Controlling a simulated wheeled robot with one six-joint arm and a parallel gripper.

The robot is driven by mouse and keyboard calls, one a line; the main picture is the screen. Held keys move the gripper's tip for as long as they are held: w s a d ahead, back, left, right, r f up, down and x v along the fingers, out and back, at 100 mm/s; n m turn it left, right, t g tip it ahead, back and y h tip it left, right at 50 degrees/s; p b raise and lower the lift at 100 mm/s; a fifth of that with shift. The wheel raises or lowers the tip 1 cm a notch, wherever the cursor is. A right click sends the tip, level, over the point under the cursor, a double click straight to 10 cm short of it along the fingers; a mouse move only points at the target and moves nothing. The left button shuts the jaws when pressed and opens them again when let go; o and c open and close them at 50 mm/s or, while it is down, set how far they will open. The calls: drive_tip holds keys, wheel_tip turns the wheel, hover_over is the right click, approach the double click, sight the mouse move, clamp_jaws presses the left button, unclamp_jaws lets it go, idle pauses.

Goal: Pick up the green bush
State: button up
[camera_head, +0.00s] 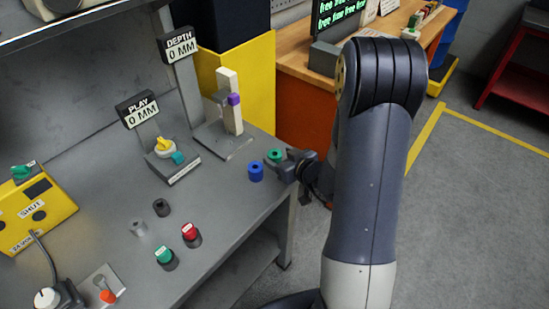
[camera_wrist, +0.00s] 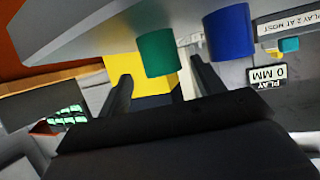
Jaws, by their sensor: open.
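The green bush (camera_head: 274,155) is a short green ring with a hole in its top, standing near the right edge of the grey bench (camera_head: 105,190). My gripper (camera_head: 287,166) is low at that edge, right beside the bush. In the wrist view the green bush (camera_wrist: 158,53) shows ahead of and between the two finger tips of my gripper (camera_wrist: 160,72). The fingers are apart, and whether either touches the bush cannot be told. A blue bush (camera_head: 256,170) stands close by; in the wrist view it is the blue cylinder (camera_wrist: 229,32), just outside the right finger.
A gauge stand with a purple clamp (camera_head: 234,100) and a play fixture with a yellow knob (camera_head: 166,146) stand behind the bushes. A dark ring (camera_head: 161,207), a grey ring (camera_head: 138,228), a red-topped piece (camera_head: 190,234) and a green-topped piece (camera_head: 164,256) stand nearer the front.

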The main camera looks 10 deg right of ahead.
sight(272, 154)
drive_tip(key=shift+w+a+f, duration=0.15)
drive_tip(key=shift+w+a, duration=0.05)
drive_tip(key=shift+w, duration=0.05)
drive_tip(key=shift+f+p+x, duration=0.15)
drive_tip(key=shift+p+x, duration=0.2)
drive_tip(key=shift+x, duration=0.75)
drive_tip(key=shift+f+p+x, duration=0.15)
drive_tip(key=shift+p+x, duration=0.2)
drive_tip(key=shift+x, duration=0.8)
drive_tip(key=shift+s, duration=0.2)
drive_tip(key=c, duration=1.1)
drive_tip(key=shift+r, duration=0.1)
